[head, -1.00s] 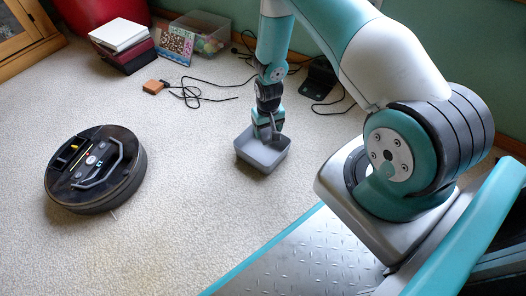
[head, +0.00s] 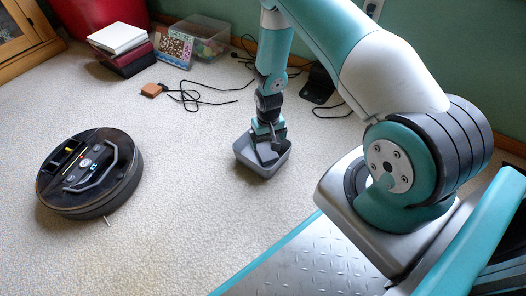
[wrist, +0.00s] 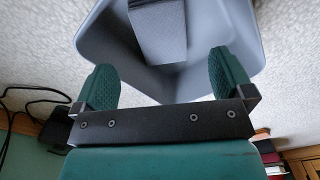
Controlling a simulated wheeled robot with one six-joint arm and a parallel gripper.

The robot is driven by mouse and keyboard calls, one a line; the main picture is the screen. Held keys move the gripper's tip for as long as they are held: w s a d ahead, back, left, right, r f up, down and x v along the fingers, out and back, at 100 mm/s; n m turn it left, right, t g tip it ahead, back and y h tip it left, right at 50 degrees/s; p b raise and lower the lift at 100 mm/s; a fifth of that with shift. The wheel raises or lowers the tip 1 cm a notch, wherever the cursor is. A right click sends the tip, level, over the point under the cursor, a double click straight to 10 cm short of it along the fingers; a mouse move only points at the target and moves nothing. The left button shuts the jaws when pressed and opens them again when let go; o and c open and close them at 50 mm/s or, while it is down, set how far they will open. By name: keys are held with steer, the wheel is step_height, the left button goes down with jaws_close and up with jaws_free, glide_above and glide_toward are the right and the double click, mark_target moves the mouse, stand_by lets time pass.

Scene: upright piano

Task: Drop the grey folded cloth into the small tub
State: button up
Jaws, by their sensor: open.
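The small grey tub (head: 246,158) stands on the carpet below my gripper (head: 276,141). It also fills the top of the wrist view (wrist: 105,45). The grey folded cloth (wrist: 158,30) lies inside the tub, against its floor and far side, past my fingertips. In the head view the cloth (head: 266,153) is a small grey patch in the tub, partly covered by my gripper. In the wrist view my gripper (wrist: 163,75) is open, with its two green fingers wide apart at the tub's near side and nothing between them.
A round black robot vacuum (head: 90,172) sits on the carpet at left. Books (head: 120,45), a clear bin (head: 205,38), a small brown block (head: 152,90) and black cables (head: 195,98) lie towards the wall. Carpet between vacuum and tub is clear.

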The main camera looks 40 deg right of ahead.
step_height(320, 180, up, 18)
steer(key=p, duration=0.9)
steer(key=shift+f+p, duration=0.25)
steer(key=shift+p, duration=0.15)
steer(key=s+a+r+n+y+p, duration=0.1)
steer(key=a+r+p, duration=0.1)
steer(key=a+r, duration=0.5)
steer(key=s+a+r+n+p, duration=0.1)
steer(key=a+r+n, duration=0.1)
steer(key=r, duration=0.8)
steer(key=s+a+r+n+y+p, duration=0.1)
steer(key=a+r+p, duration=0.1)
steer(key=a+r, duration=0.5)
steer(key=s+a+r+n+y+p, duration=0.1)
steer(key=s+a+r+n+p, duration=0.15)
steer(key=s+r, duration=0.7)
steer(key=s+a+r+n+y+p, duration=0.15)
steer(key=s+a+r+n, duration=0.25)
steer(key=s+r, duration=0.6)
step_height(320, 180, up, 38)
steer(key=p, duration=3.8)
steer(key=shift+w+r, duration=0.2)
steer(key=shift+w, duration=0.2)
